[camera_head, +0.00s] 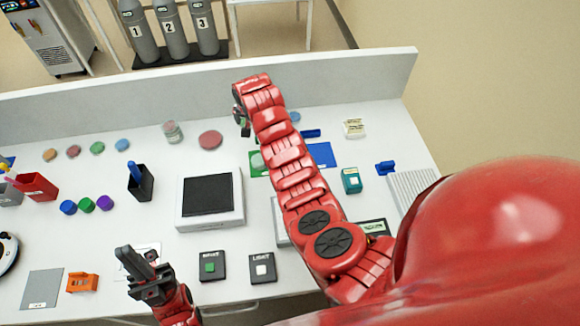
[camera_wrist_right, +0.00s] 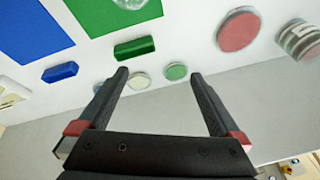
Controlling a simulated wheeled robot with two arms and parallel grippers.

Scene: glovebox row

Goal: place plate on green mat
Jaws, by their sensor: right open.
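The green mat (camera_head: 254,172) lies behind my right arm in the head view, partly hidden; it also shows at the top of the right wrist view (camera_wrist_right: 92,14). A clear round dish (camera_wrist_right: 128,3) sits on it, cut by the frame edge. A pinkish-red round plate (camera_head: 210,139) lies left of the mat; it also shows in the wrist view (camera_wrist_right: 238,30). My right gripper (camera_wrist_right: 159,75) is open, with nothing held between its fingers. My left gripper (camera_head: 137,264) is above the front of the bench; its finger gap is unclear.
A blue mat (camera_head: 321,155) lies right of the green one. A green block (camera_wrist_right: 134,48) and a blue block (camera_wrist_right: 60,72) lie near the mats. A lidded jar (camera_head: 172,131) stands left of the plate. A raised wall (camera_head: 150,90) runs along the back.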

